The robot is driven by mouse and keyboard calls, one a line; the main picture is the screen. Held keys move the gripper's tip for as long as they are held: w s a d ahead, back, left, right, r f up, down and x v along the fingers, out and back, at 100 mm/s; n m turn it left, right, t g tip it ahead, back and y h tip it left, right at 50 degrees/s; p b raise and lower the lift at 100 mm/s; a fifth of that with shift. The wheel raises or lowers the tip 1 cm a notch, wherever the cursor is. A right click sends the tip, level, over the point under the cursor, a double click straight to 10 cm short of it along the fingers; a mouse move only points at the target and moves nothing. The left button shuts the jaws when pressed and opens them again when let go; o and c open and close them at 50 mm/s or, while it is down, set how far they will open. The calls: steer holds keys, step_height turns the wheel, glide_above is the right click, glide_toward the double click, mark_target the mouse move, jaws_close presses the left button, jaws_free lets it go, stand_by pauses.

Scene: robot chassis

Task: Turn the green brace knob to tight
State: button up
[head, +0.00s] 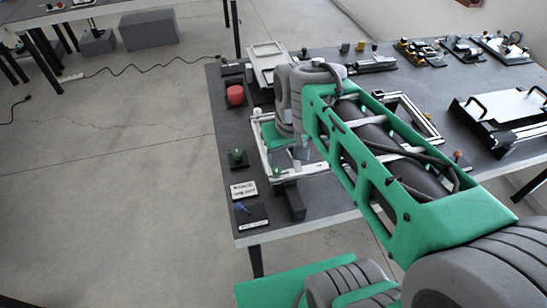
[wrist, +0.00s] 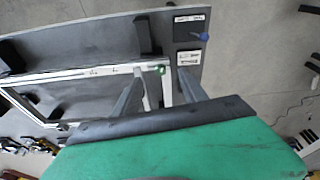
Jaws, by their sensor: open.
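A small green knob (wrist: 161,70) sits at the corner of a pale metal frame (wrist: 100,71) in the wrist view. It also shows in the head view (head: 277,171). A second green knob (head: 237,155) stands on a dark base left of the frame. I cannot tell from the blurred lettering which one is the brace knob, nor read either setting. My gripper (wrist: 160,76) is open above the frame corner, its two fingers on either side of the first knob in the picture. Contact cannot be told. In the head view my gripper (head: 291,160) is partly hidden by my arm.
A white label plate (head: 243,189) and a blue knob (head: 241,208) on a dark plate lie at the table's near left. A dark block (head: 291,200) stands beside the frame. A red round knob (head: 235,95) and a pale tray (head: 267,62) lie farther back.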

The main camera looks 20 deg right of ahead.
mark_target(277, 168)
steer(key=w+f, duration=0.2)
steer(key=w+f+n+g, duration=0.1)
steer(key=w+f, duration=0.1)
steer(key=w, duration=0.1)
steer(key=w+f+n+g, duration=0.1)
steer(key=w+f, duration=0.1)
steer(key=shift+w+d+f+b, duration=0.1)
steer(key=shift+w+f+b, duration=0.2)
steer(key=shift+w+b, duration=0.05)
step_height(277, 168, down, 7)
steer(key=shift+f+p, duration=0.15)
steer(key=shift+p, duration=0.45)
jaws_close()
